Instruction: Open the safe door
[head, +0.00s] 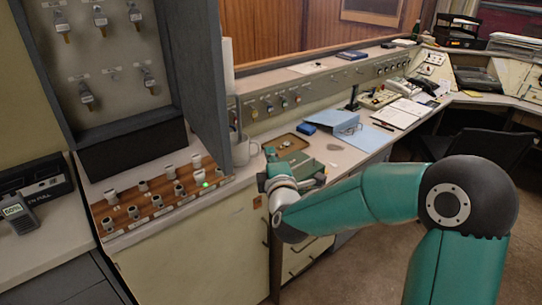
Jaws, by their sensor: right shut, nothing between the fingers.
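The safe looks to be the grey wall cabinet (108,48) at the upper left. Several tagged keys (99,20) hang in rows on its pale back panel, in plain sight. A tall grey panel (196,75), apparently the safe door, stands out from the cabinet's right side, swung open. No handle shows on it. My right gripper (272,160) is shut and empty, to the right of the door's lower end and apart from it, over the desk near a mug. Its fingertips are small and partly hidden. My left gripper is not in view.
A wooden strip (112,232) with several dark sockets and a green light lies below the cabinet. A handheld radio (18,214) stands at left. A white mug (246,152), brown tray (284,141) and blue folder (333,119) are on the desk.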

